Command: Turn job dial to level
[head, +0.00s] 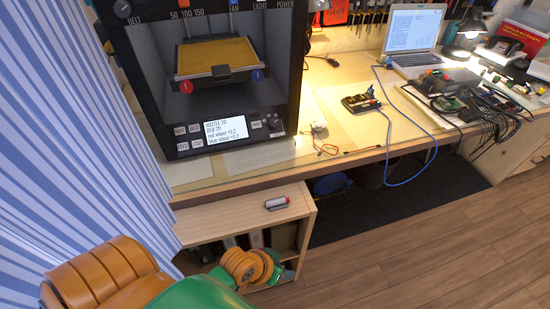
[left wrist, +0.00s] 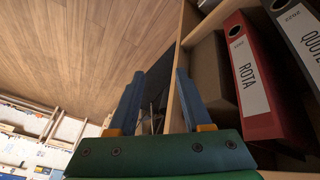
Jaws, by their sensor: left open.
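The 3D printer (head: 285,65) stands on the bench at the left of the head view. Beside its small screen (head: 227,130) is a dark round knob (head: 273,123), which looks like the job dial. Its marks and pointer are too small to read. The screen shows nozzle and bed at 20, and red and blue wheel values of +0.2. My left gripper (left wrist: 157,90) is open and empty in the left wrist view, beside the shelf of binders. My left arm is low in front of the shelf, well below the printer panel. My right gripper is not in view.
A low wooden shelf unit (head: 305,212) holds binders, including a red ROTA binder (left wrist: 262,85). A striped curtain (head: 60,130) hangs at left. Open floor lies to the right.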

